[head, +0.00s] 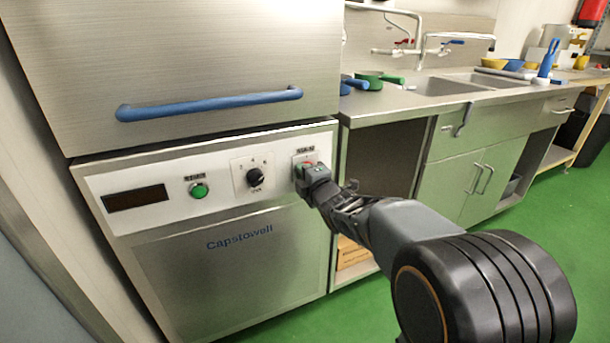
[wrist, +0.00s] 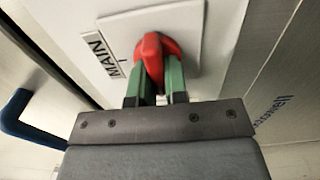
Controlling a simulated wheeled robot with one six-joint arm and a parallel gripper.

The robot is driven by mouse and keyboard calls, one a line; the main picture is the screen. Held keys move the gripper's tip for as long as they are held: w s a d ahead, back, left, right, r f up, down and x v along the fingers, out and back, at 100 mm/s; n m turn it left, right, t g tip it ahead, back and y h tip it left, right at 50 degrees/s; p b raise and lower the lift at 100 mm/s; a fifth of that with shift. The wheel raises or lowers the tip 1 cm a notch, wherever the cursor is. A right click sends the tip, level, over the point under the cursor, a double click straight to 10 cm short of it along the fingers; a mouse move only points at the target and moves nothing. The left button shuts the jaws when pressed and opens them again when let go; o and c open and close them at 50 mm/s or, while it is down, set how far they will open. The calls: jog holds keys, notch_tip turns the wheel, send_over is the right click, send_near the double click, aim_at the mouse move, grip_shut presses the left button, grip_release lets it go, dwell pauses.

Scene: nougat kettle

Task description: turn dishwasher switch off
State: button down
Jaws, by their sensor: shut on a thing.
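The dishwasher (head: 212,270) stands at the left with a white control panel. Its red main switch (wrist: 152,58) sits on a white plate marked "MAIN" in the wrist view. My gripper (wrist: 160,82) has its two green-padded fingers on either side of the red knob, shut on it. In the head view my gripper (head: 312,175) reaches the right end of the panel and hides most of the switch. The knob's exact setting is hard to tell.
The panel also has a black dial (head: 254,178), a green button (head: 198,190) and a dark display (head: 136,198). A blue handle (head: 208,105) juts out above. A steel sink counter (head: 400,100) stands to the right. The green floor (head: 545,215) is open there.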

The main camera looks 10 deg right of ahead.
jog(key=c, duration=1.1)
grip_release()
jog(key=shift+c, duration=0.2)
jog(key=s+d, duration=0.2)
jog(key=s, duration=1.1)
jog(key=shift+s+d+p, duration=0.25)
jog(key=shift+d+p, duration=0.1)
